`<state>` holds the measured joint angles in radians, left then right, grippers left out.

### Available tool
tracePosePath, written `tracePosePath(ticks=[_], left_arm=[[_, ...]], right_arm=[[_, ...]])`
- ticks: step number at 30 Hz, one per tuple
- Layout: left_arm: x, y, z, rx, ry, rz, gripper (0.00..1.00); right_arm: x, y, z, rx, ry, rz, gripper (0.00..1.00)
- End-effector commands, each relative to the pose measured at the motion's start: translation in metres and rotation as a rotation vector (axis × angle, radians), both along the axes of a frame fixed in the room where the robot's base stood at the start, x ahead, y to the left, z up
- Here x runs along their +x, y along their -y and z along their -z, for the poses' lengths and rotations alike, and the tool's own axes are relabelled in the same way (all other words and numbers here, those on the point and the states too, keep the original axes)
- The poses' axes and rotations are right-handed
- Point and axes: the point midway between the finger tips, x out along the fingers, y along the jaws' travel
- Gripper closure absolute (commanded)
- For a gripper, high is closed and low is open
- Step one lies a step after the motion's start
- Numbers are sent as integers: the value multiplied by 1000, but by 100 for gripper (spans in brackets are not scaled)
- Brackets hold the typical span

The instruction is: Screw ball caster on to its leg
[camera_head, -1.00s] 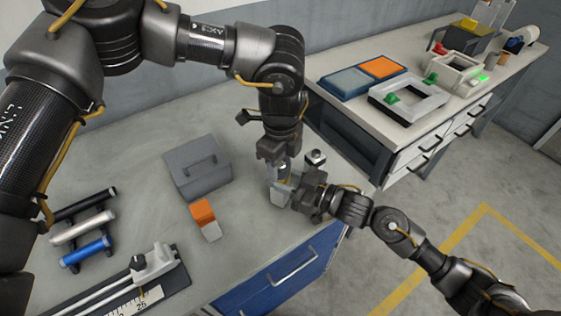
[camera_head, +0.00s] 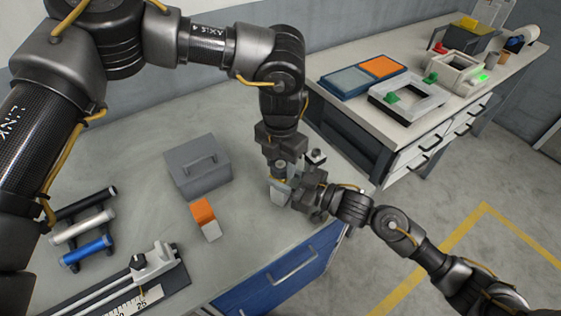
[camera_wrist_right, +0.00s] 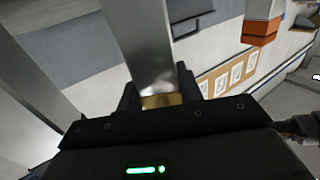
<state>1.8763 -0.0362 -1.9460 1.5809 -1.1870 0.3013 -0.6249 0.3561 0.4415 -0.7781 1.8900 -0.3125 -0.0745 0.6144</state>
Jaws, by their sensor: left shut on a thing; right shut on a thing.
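My left gripper (camera_head: 281,160) comes down from above and is shut on a small grey part, seemingly the ball caster (camera_head: 281,169), mostly hidden by its fingers. Directly below, a light grey upright piece, seemingly the leg (camera_head: 280,192), stands at the fingertips of my right gripper (camera_head: 292,188), which reaches in from the right and is shut on it. Caster and leg are in line and very close; I cannot tell whether their threads engage.
A small dark part with a round top (camera_head: 316,157) stands just right of the grippers. A grey box (camera_head: 198,168), an orange and white block (camera_head: 206,220), a rack of rods (camera_head: 85,230) and a ruler slide (camera_head: 140,285) lie to the left. The table's front edge is close.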

Motion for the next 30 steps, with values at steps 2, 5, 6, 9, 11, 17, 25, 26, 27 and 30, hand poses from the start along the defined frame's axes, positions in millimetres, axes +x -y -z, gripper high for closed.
tracePosePath(ticks=[2,5,6,9,11,17,25,26,27,30], left_arm=[[1,0,0,0,3,196,83],[2,0,0,2,3,449,83],[2,0,0,2,2,540,83],[2,0,0,3,2,726,83],[2,0,0,3,2,758,83],[2,0,0,1,2,752,45],[1,0,0,1,-1,753,30],[1,0,0,1,-1,753,30],[1,0,0,0,-1,753,30],[1,0,-2,1,-1,753,30]], right_arm=[[-1,-1,-1,2,2,-4,100],[-2,-1,-1,2,2,-5,100],[-2,-1,-1,2,2,-5,100],[-2,-1,-1,2,2,-5,100],[-2,-1,-1,2,2,-6,100],[-2,-1,-1,2,2,-6,100],[-1,-1,-1,1,2,-3,100],[-1,-1,-1,1,2,-3,100],[-1,-1,-1,1,2,-3,100],[-1,-1,-1,1,2,-2,100]])
